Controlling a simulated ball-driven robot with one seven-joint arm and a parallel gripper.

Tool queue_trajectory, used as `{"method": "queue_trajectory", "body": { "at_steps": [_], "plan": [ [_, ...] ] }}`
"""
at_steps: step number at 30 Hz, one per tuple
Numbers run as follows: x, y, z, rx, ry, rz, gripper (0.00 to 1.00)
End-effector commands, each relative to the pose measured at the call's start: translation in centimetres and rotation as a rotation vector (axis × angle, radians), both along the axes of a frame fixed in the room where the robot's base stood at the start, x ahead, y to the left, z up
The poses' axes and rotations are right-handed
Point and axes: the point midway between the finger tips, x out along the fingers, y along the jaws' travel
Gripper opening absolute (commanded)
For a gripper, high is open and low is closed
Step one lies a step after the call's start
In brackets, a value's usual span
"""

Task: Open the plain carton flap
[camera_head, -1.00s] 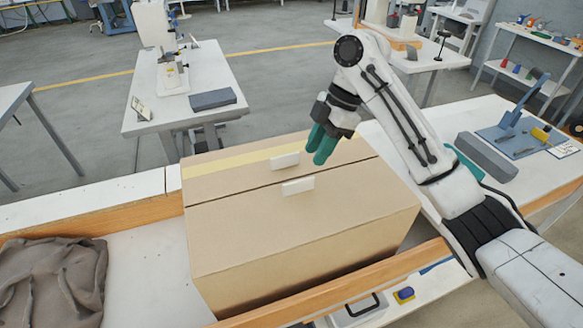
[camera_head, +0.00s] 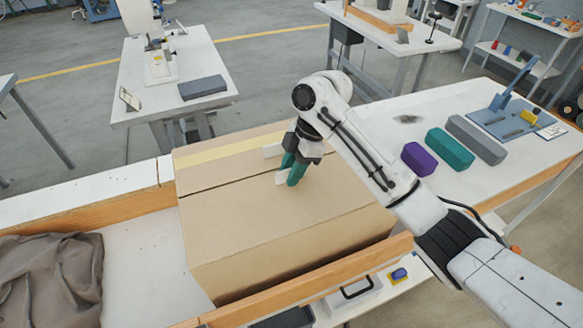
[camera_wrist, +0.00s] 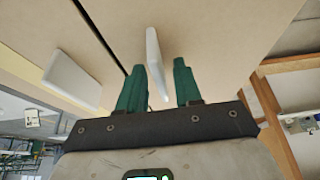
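The closed cardboard carton (camera_head: 300,235) stands with a dark seam across its top between two flaps. The far flap has a yellow strip (camera_head: 225,153) and a white tab (camera_head: 272,150). The near, plain flap (camera_head: 240,198) has its own white tab (camera_head: 281,179), partly hidden by my fingers. My gripper (camera_head: 289,174), with green fingers, is low over the plain flap. In the wrist view the plain flap's tab (camera_wrist: 154,60) stands between my two open fingers, with a gap on the right; contact on the left is unclear. The far tab (camera_wrist: 72,79) is left of the seam.
A wooden rail (camera_head: 300,283) runs along the carton's near side. Grey cloth (camera_head: 50,280) lies at left. Purple (camera_head: 419,159), green (camera_head: 450,149) and grey (camera_head: 476,139) blocks and a blue press (camera_head: 508,115) are on the right table.

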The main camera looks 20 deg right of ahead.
Motion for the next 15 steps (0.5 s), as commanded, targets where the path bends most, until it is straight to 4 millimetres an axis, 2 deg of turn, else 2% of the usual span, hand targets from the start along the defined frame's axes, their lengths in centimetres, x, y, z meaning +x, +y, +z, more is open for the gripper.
{"method": "queue_trajectory", "body": {
  "at_steps": [6,15],
  "plan": [
    [0.00,0.00,-0.03,0.000,0.000,0.000,0.34],
    [0.01,-0.01,0.00,0.000,0.000,0.000,0.05]
  ]
}}
